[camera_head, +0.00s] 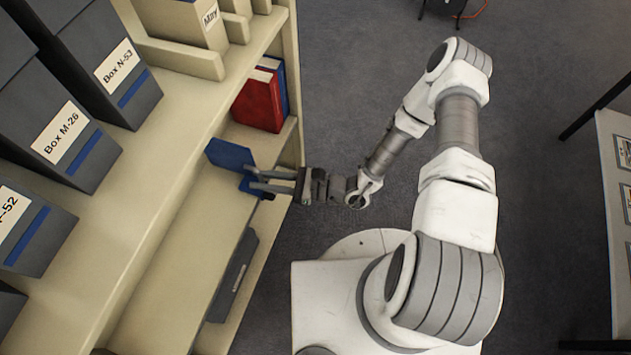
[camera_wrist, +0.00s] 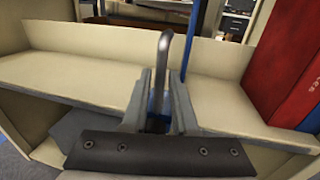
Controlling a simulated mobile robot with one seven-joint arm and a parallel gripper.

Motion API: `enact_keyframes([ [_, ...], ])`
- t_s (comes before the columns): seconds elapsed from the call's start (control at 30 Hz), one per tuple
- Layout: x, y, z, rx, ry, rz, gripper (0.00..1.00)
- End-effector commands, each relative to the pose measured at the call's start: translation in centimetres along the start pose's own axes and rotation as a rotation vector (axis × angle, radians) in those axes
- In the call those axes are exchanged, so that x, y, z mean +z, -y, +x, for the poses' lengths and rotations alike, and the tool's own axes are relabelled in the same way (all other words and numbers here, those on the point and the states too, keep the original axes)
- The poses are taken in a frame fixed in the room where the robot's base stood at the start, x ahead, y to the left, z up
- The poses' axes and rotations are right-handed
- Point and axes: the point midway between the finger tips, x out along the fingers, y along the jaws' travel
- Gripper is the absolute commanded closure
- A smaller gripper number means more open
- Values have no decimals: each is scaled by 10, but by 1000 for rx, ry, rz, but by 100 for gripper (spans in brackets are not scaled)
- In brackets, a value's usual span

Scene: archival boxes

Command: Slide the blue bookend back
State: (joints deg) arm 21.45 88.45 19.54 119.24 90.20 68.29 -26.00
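The blue bookend (camera_head: 231,154) stands on the middle shelf, left of the red book. Its upright plate and a lower blue part (camera_head: 250,185) show in the head view. My gripper (camera_head: 253,179) reaches in from the right, its fingertips close to the bookend. The plate appears there as a thin blue upright strip (camera_wrist: 191,40) just beyond. I cannot tell whether the fingers touch the bookend.
A red book (camera_head: 258,102) and a blue book (camera_head: 281,84) stand at the shelf's far end. A dark box (camera_head: 233,275) lies lower down. Labelled grey boxes (camera_head: 66,135) fill the upper shelf. The shelf (camera_head: 185,250) nearer me is bare.

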Motion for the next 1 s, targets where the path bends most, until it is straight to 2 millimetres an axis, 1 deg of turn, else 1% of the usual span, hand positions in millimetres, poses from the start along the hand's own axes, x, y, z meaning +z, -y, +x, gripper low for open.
enact_keyframes([
  [0.17, 2, 1, -28, -6, -3, 1, 73],
  [0.5, 1, 1, -112, -5, -4, 0, 73],
  [0.63, 1, 1, -139, -4, -4, 0, 73],
  [0.7, 1, 1, -150, -4, -3, 0, 73],
  [0.8, 0, 0, -162, -3, -4, 0, 73],
  [1.0, 0, 0, -171, -1, -2, 1, 73],
])
